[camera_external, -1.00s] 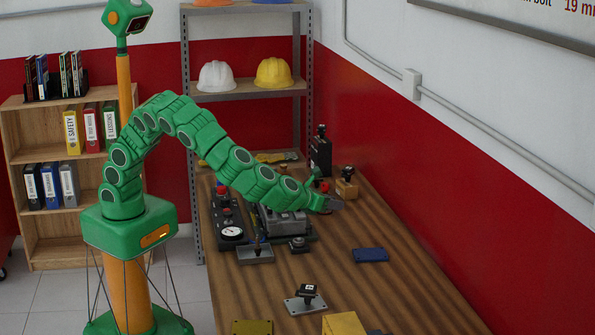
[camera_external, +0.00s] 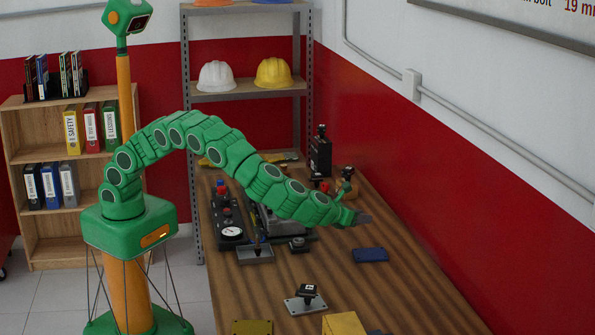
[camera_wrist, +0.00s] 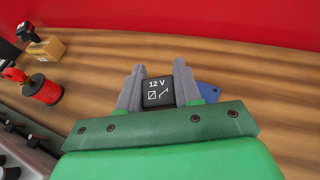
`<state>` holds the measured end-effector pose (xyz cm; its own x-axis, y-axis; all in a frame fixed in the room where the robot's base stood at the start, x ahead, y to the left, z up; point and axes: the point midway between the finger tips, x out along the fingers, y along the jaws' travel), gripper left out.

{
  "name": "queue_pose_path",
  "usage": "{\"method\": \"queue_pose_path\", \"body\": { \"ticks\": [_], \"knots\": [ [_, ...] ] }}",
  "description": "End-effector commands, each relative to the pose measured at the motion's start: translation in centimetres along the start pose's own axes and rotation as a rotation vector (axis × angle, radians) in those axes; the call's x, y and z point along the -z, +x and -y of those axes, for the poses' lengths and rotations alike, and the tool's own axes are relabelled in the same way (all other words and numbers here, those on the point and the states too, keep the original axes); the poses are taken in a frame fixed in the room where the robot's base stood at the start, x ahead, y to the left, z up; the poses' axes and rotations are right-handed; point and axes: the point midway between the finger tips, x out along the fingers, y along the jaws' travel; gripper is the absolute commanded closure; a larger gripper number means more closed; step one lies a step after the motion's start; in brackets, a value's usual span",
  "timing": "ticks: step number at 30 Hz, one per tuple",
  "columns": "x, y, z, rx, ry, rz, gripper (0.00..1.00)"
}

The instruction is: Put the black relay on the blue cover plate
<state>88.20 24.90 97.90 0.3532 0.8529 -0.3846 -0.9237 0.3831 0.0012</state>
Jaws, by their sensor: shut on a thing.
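The black relay (camera_wrist: 158,92), marked "12 V", is between the two grey fingers of my gripper (camera_wrist: 159,90) in the wrist view. My gripper is shut on it. In the external view my gripper (camera_external: 362,219) is over the wooden table, just behind the blue cover plate (camera_external: 370,255); the relay cannot be made out clearly there. The plate lies flat on the table and looks bare. In the wrist view part of the blue plate (camera_wrist: 208,92) shows beyond the right finger; the rest is hidden.
A black block on a metal plate (camera_external: 305,301) and a yellow box (camera_external: 343,324) lie nearer the front. A gauge panel (camera_external: 230,232) and a grey tray (camera_external: 255,255) stand left. A wooden block (camera_wrist: 47,48) and red part (camera_wrist: 42,90) show in the wrist view. Table around the blue plate is clear.

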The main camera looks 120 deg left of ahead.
Motion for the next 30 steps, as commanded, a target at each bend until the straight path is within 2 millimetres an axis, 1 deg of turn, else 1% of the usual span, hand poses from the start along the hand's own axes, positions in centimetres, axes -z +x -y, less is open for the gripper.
{"method": "queue_pose_path", "body": {
  "ticks": [3, 10, 18, 21, 30],
  "knots": [
    [0.6, 0.8, 0.8, 0.001, -0.002, 0.000, 0.95],
    [2.1, 2.5, 1.9, -0.001, 0.001, 0.000, 0.95],
    [3.3, 4.1, 3.2, -0.001, -0.002, 0.001, 0.95],
    [3.7, 4.5, 3.5, -0.002, 0.001, 0.000, 0.95],
    [4.0, 5.0, 4.0, 0.000, -0.002, 0.001, 0.95]
  ]
}}
